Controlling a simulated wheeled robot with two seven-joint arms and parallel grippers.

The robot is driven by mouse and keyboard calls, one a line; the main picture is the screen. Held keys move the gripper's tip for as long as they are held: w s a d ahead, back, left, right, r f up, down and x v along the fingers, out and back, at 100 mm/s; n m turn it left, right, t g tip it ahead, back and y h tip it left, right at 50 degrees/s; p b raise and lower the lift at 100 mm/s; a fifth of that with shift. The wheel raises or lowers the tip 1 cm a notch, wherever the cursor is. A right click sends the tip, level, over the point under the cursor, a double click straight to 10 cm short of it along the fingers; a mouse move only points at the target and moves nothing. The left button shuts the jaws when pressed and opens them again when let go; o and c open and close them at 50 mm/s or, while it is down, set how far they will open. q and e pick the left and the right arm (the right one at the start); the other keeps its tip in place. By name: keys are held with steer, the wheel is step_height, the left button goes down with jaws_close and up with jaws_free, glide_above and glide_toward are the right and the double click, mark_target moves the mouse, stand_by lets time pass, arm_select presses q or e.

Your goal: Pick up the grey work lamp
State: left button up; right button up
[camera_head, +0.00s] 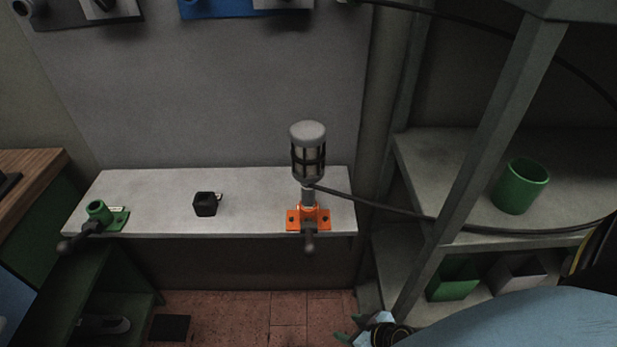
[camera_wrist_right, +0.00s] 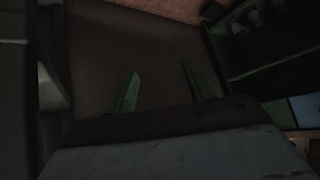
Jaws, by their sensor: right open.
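The grey work lamp (camera_head: 307,131) stands upright on the grey shelf, with a caged light on top and a grey stem. Its stem goes down into an orange clamp bracket (camera_head: 294,222) at the shelf's right end. A dark cable runs from the lamp's stem to the right. My right gripper (camera_head: 350,328) is low at the bottom edge, below and in front of the shelf, well apart from the lamp. In the right wrist view its two green fingers (camera_wrist_right: 160,72) are spread with nothing between them. The lamp is not seen there. My left gripper is not in view.
A green clamp bracket (camera_head: 97,212) and a small black block (camera_head: 205,205) sit on the grey shelf (camera_head: 150,190). At the right, a rack post (camera_head: 490,130) stands before a green cup (camera_head: 520,186). The shelf is clear between block and orange bracket.

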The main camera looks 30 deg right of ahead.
steer(key=w+d+r+t+y+p, duration=0.1)
steer(key=w+r+t, duration=0.2)
steer(key=r, duration=0.7)
steer(key=w+r+t+p, duration=0.1)
steer(key=w+r+t, duration=0.25)
steer(key=r, duration=0.65)
steer(key=n+t, duration=0.1)
steer(key=t, duration=0.2)
glide_toward(313, 196)
steer(key=shift+y, duration=0.4)
steer(key=p+x, duration=0.1)
steer(key=x, duration=0.2)
steer(key=p+x, duration=0.1)
steer(key=x, duration=0.1)
steer(key=shift+w+d+r+p, duration=0.15)
steer(key=shift+w+d+p, duration=0.1)
steer(key=shift+w+p, duration=0.15)
steer(key=shift+w+a, duration=0.15)
steer(key=shift+w, duration=0.3)
steer(key=p+x, duration=0.1)
steer(key=x, duration=0.3)
steer(key=shift+w, duration=0.25)
steer(key=shift+w+a+f, duration=0.1)
steer(key=shift+w+f, duration=0.1)
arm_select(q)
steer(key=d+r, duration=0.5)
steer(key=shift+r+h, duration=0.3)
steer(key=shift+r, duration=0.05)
